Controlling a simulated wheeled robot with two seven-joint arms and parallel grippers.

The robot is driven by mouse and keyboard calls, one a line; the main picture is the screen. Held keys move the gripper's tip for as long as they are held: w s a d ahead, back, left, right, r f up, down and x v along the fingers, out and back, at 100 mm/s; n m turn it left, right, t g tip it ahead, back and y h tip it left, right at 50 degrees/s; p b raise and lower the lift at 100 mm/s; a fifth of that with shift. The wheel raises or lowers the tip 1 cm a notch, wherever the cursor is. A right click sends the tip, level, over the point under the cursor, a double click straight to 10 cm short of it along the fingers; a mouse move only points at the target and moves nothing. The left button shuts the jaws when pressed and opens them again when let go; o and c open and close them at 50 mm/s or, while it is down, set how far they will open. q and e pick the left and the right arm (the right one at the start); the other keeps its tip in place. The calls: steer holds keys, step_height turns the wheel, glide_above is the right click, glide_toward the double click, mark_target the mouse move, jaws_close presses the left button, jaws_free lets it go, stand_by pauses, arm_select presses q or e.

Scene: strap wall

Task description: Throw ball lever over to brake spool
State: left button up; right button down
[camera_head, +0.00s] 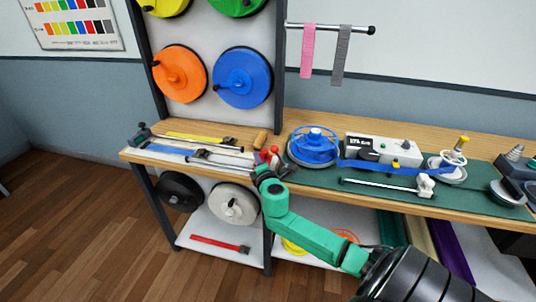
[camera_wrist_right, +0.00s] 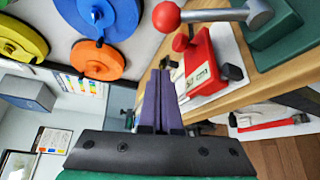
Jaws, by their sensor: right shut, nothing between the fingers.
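The ball lever shows in the right wrist view as a red ball (camera_wrist_right: 167,16) on a grey metal rod, lying roughly level above a red labelled block (camera_wrist_right: 203,65). In the head view the red ball (camera_head: 274,150) is small, just beyond my right gripper (camera_head: 266,172), which partly hides the block. My right gripper's fingers (camera_wrist_right: 163,88) are together and empty, beside the red block and apart from the ball. A blue spool (camera_head: 314,146) stands on the green mat right of the lever; I cannot tell if it is the brake spool. My left gripper is not in view.
Blue strap runs right from the spool past a white box (camera_head: 380,150) to a small grey post. Rods and a yellow tool (camera_head: 195,137) lie on the bench (camera_head: 140,155) at left. Orange (camera_head: 180,73) and blue (camera_head: 242,77) reels hang on the panel behind.

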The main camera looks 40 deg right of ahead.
mark_target(279, 157)
steer(key=shift+x, duration=0.9)
steer(key=s+d+p, duration=0.1)
steer(key=s+d+r, duration=0.1)
steer(key=s, duration=0.1)
steer(key=shift+d+r+p, duration=0.2)
steer(key=shift+d+p, duration=0.05)
steer(key=shift+p, duration=0.15)
steer(key=shift+f, duration=0.1)
